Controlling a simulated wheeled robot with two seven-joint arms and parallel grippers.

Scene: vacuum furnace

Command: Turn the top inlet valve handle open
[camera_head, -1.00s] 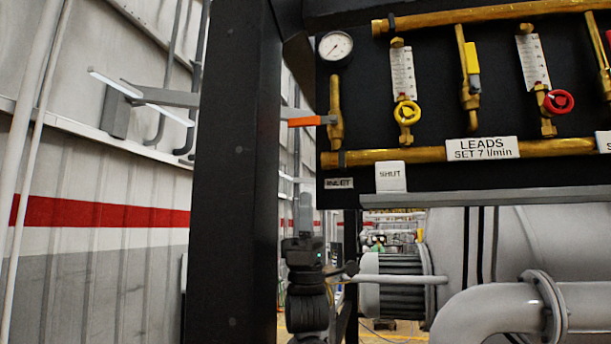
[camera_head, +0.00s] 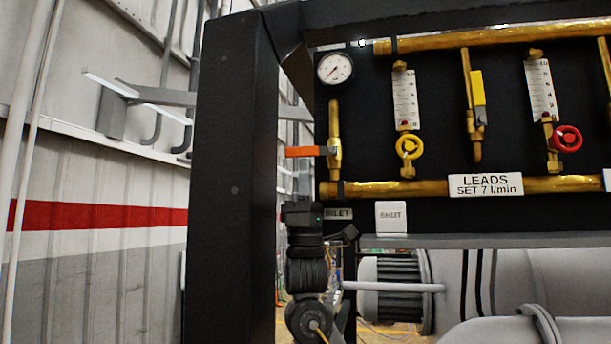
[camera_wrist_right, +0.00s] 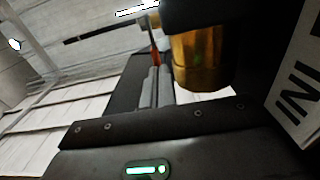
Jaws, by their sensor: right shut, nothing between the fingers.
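The inlet valve handle is an orange lever (camera_head: 306,152) at the panel's left edge. It lies level, pointing left from the upright brass inlet pipe (camera_head: 335,135). My right gripper (camera_head: 303,208) is below the lever in the head view, by the INLET label, with its fingers largely hidden by its own body. In the right wrist view its grey fingers (camera_wrist_right: 157,85) are together and empty. Beyond them a thin orange strip of the lever (camera_wrist_right: 155,52) shows, left of the brass pipe (camera_wrist_right: 197,65). I cannot tell whether the fingers touch it. My left gripper is not in view.
A black frame post (camera_head: 235,180) stands close left of the lever. A pressure gauge (camera_head: 335,68), a yellow knob (camera_head: 409,146) and a red knob (camera_head: 567,139) are on the panel. A white SHUT tag (camera_head: 391,217) is right of my gripper.

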